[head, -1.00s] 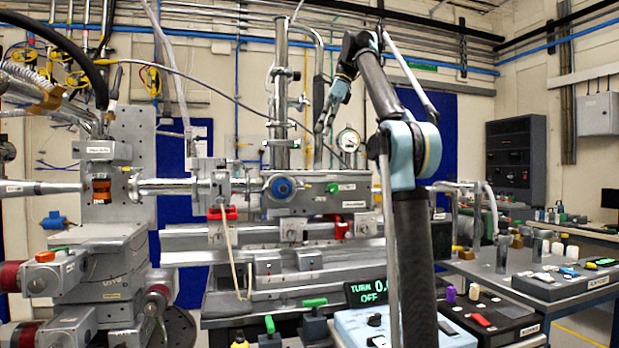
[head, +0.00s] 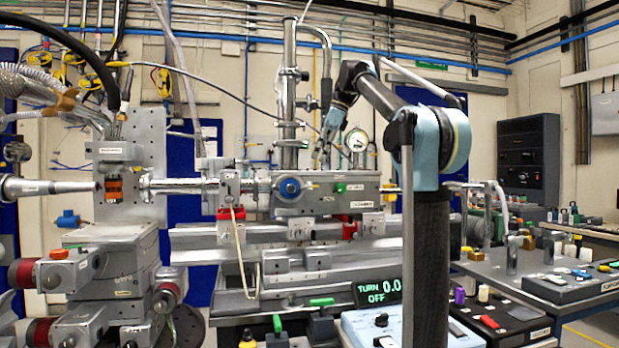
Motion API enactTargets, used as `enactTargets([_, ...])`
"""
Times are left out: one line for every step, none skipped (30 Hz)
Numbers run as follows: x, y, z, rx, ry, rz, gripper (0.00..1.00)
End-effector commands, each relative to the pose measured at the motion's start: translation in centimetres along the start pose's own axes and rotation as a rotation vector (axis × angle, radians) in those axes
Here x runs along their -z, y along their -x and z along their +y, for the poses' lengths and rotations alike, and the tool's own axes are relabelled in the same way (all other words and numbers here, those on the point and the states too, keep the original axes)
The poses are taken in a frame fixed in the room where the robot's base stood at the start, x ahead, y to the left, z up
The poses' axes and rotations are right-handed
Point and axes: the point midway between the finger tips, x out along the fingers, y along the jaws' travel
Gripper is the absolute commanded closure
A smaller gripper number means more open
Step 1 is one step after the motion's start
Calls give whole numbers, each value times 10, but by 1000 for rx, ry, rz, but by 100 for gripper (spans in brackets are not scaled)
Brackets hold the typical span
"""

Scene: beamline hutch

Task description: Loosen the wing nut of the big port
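My gripper (head: 322,155) hangs from the blue-grey wrist just above the grey beamline chamber (head: 352,189), in front of the upright steel pipe and beside the round gauge. Its dark fingers are small and point downward; whether they are apart is unclear. A round blue fitting (head: 290,187) with a pale centre sits on the chamber's left front, below and left of my gripper. A green knob (head: 340,187) is on the chamber front, below the fingers. I cannot make out which part is the big port or its wing nut. My gripper appears apart from both fittings.
A round gauge (head: 357,140) stands on the chamber right of my gripper. The upright steel pipe (head: 289,90) rises behind. Grey motor stages (head: 110,270) fill the left. Side benches with control boxes stand right.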

Motion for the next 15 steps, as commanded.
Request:
enactTargets([0,-9,1,-1,2,0,88])
enactTargets([0,-14,1,-1,3,0,88])
enactTargets([0,-20,1,-1,3,0,88])
enactTargets([0,-25,0,-1,2,0,88])
enactTargets([0,-30,1,-1,2,0,88])
enactTargets([0,-36,1,-1,1,0,88])
enactTargets([0,-41,1,-1,1,0,88])
enactTargets([0,-45,1,-1,2,0,88])
enactTargets([0,-51,1,-1,2,0,88])
enactTargets([-1,-54,1,-1,3,0,88])
enactTargets([-1,-58,0,-1,3,0,88])
enactTargets([0,-62,0,-1,2,0,88])
enactTargets([0,-64,0,-1,2,0,88])
enactTargets([0,-67,0,-1,2,0,88])
enactTargets([0,-69,0,-1,1,0,88])
